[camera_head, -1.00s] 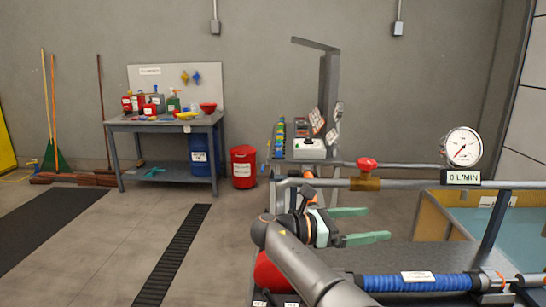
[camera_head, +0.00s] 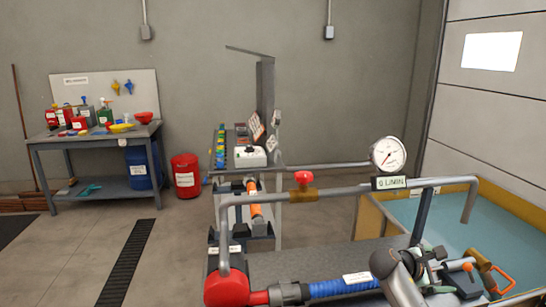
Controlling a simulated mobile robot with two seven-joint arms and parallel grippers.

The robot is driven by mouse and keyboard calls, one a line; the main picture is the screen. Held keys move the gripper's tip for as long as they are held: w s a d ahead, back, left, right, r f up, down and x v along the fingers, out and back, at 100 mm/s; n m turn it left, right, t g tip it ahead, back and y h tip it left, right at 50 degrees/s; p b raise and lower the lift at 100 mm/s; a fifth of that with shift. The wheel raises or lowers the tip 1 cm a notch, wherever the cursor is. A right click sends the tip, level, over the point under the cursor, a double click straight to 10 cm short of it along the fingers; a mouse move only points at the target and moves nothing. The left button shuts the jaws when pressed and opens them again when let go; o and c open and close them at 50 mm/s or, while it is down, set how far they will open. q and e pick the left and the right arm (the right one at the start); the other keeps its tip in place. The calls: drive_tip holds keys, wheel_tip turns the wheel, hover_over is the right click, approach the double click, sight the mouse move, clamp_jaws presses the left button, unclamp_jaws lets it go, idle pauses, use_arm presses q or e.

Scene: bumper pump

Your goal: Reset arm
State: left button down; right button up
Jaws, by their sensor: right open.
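My right gripper (camera_head: 448,271) is low at the right, beyond the end of my grey arm link, above the right part of the grey bench. Its jaws are apart and no object shows held between them, though the fingers are small and partly hidden by the wrist. It is to the right of the blue ribbed hose (camera_head: 334,288) and below the gauge. An orange-handled fitting (camera_head: 497,272) is just to its right; I cannot tell whether they touch. My left gripper is not in view.
A red pump body (camera_head: 226,289) joins the hose. A blue-floored tank (camera_head: 475,222) is at the right. A worktable (camera_head: 95,140) and red drum (camera_head: 186,177) stand back left.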

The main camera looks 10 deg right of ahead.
drive_tip(key=w+a+m+t+y, duration=0.4)
drive_tip(key=w+a+t+y, duration=0.35)
drive_tip(key=w, duration=0.65)
drive_tip(key=w+a+r+m+t+y, duration=0.2)
drive_tip(key=a+r+m+t, duration=0.1)
drive_tip(key=a+t, duration=0.15)
drive_tip(key=w+a+r+m+t+y, duration=0.2)
drive_tip(key=w+a+r+m+t, duration=0.1)
drive_tip(key=a+t, duration=0.15)
drive_tip(key=s+a+f+g+y, duration=0.1)
drive_tip(key=s+a+f+g, duration=0.1)
drive_tip(key=s+a+f, duration=0.35)
drive_tip(key=s+a+f+n+g+y, duration=0.1)
drive_tip(key=s+a+f, duration=0.1)
drive_tip(key=s+f, duration=0.55)
drive_tip(key=s+a+f+g+y, duration=0.15)
drive_tip(key=s+a+f, duration=0.25)
drive_tip(key=f, duration=0.5)
drive_tip(key=s+a+f+g, duration=0.1)
drive_tip(key=s+a+f, duration=0.1)
drive_tip(key=s, duration=0.6)
drive_tip(key=s+a+f+g, duration=0.1)
drive_tip(key=s+a+f, duration=0.2)
drive_tip(key=s, duration=0.5)
drive_tip(key=s+a+f+g, duration=0.2)
drive_tip(key=s+f, duration=0.2)
drive_tip(key=s, duration=0.4)
drive_tip(key=shift+a+f+m+y, duration=0.25)
drive_tip(key=shift+a+m+y, duration=0.05)
drive_tip(key=shift+a+m, duration=0.1)
